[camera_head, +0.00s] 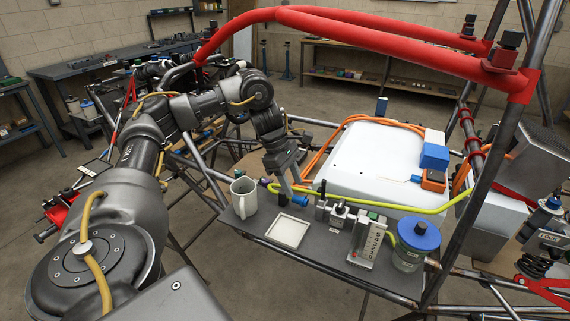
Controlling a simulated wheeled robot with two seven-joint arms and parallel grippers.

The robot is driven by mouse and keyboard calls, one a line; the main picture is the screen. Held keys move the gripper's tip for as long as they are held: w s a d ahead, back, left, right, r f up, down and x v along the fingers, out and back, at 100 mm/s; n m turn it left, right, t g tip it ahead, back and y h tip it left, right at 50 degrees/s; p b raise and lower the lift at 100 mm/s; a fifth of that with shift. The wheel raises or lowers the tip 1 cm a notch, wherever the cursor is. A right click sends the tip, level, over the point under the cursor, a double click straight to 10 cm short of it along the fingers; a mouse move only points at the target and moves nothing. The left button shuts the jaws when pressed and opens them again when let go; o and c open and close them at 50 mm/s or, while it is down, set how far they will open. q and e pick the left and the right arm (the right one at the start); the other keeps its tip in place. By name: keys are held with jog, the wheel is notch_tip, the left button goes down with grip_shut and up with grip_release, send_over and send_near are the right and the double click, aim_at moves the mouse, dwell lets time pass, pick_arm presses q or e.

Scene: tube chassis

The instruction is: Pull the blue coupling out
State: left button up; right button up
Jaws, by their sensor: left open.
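A small blue cylindrical piece (300,200) sits low beside the yellow-green hose (400,208), close to the tips of my left gripper (286,190). A larger blue block (434,156) sits on an orange connector (433,181) at the right edge of the white box (368,160). I cannot tell for sure which of the two is the coupling. My left gripper points down, open, at the hose's left end. Its fingers partly hide the hose there, and I cannot tell whether they touch it or the small blue piece. My right gripper is not in view.
A white mug (243,197) and a white square tray (289,232) stand on the grey shelf (330,251). Small metal fittings, an upright label block (366,240) and a blue-lidded jar (409,249) stand to the right. Red and grey chassis tubes (370,40) surround the area.

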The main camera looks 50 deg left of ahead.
pick_arm(q)
jog(key=p+v, duration=0.2)
jog(key=v, duration=0.5)
jog(key=shift+p, duration=0.3)
jog(key=shift+s, duration=0.1)
